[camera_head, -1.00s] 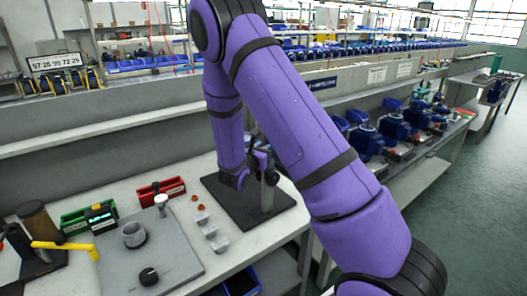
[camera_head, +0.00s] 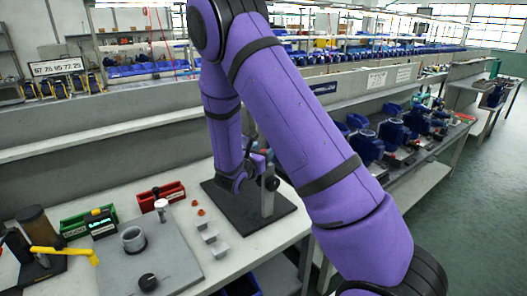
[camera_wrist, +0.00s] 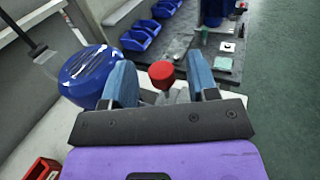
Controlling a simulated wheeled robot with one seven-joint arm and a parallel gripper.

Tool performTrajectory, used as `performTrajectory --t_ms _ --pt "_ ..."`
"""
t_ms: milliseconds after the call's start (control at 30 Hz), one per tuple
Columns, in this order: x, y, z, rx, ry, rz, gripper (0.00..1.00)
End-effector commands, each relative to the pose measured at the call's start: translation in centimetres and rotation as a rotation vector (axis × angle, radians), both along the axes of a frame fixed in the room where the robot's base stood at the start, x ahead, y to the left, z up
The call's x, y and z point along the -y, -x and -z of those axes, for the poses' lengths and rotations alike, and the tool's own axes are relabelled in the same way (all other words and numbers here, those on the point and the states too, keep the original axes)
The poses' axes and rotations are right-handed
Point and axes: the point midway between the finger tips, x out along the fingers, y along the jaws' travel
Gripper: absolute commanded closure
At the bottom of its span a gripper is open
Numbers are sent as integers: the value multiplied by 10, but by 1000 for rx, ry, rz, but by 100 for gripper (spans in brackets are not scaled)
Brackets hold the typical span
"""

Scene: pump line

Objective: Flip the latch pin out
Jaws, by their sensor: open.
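A red knob (camera_wrist: 161,73) on a short pale stem, which looks like the latch pin's handle, shows in the wrist view. My gripper (camera_wrist: 160,84) has its two blue fingers spread on either side of the knob, with a gap on each side. I cannot tell whether the knob lies fully between the fingertips in depth. A blue ribbed pump motor (camera_wrist: 84,74) is just left of the left finger. In the head view, my arm hides the pump and most of the gripper's surroundings above the dark plate (camera_head: 284,216).
In the head view, a grey fixture plate (camera_head: 185,268) with a ring and a black knob lies at the front. Red (camera_head: 171,188) and green (camera_head: 73,228) bins stand behind it. A yellow-handled tool (camera_head: 66,251) is at left. The wrist view shows a red bin (camera_wrist: 42,171) at lower left.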

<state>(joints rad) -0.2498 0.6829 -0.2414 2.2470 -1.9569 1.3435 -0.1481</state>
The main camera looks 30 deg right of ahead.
Motion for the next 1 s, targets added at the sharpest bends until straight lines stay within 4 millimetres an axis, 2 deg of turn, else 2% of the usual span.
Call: performTrajectory --t_ms 300,500,700,1000 --pt "-54 27 0 0 1 -5 46" --pt "-76 39 0 1 2 -3 46" --pt "-84 43 0 2 1 -1 46" --pt "-84 43 0 2 1 -1 46"
